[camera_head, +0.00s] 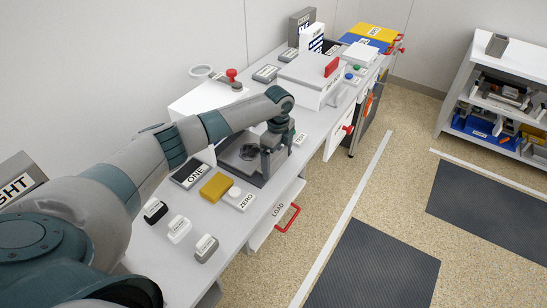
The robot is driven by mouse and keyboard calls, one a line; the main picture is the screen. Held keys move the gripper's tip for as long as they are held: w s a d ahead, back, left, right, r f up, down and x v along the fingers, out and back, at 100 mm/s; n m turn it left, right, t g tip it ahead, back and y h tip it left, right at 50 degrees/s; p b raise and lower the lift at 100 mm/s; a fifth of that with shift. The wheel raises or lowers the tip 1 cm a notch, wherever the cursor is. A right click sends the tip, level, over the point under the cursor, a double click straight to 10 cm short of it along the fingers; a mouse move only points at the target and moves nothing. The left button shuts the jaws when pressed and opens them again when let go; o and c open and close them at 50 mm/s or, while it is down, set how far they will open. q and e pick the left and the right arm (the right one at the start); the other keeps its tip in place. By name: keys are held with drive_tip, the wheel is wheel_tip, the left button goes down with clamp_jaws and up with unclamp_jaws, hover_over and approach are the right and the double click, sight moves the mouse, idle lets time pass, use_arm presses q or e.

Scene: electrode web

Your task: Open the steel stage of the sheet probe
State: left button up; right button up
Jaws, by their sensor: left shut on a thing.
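My left arm reaches in from the left over the bench. My left gripper (274,146) points down at the front right edge of the dark grey steel stage (240,173). It is shut on what looks like that edge of the stage; the fingers hide the exact hold. A small dark round thing (248,153) lies on the stage. The sheet probe's white body (190,100) stands behind it and is partly hidden by my arm. My right gripper is not in view.
A black ONE block (192,174), a yellow block (215,187) and a white ZERO block (238,198) lie left of the stage. A LOAD drawer with a red handle (288,218) sticks out below the bench front. A white machine (312,80) stands beyond.

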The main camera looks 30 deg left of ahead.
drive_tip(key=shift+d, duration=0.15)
use_arm(q)
drive_tip(key=o, duration=1.2)
drive_tip(key=shift+r, duration=0.2)
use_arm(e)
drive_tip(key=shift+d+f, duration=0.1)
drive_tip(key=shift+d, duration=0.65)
use_arm(q)
drive_tip(key=shift+r+b, duration=2.5)
drive_tip(key=shift+r, duration=6.1)
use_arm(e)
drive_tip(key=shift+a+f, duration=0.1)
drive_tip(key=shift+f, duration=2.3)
use_arm(q)
drive_tip(key=shift+f, duration=0.1)
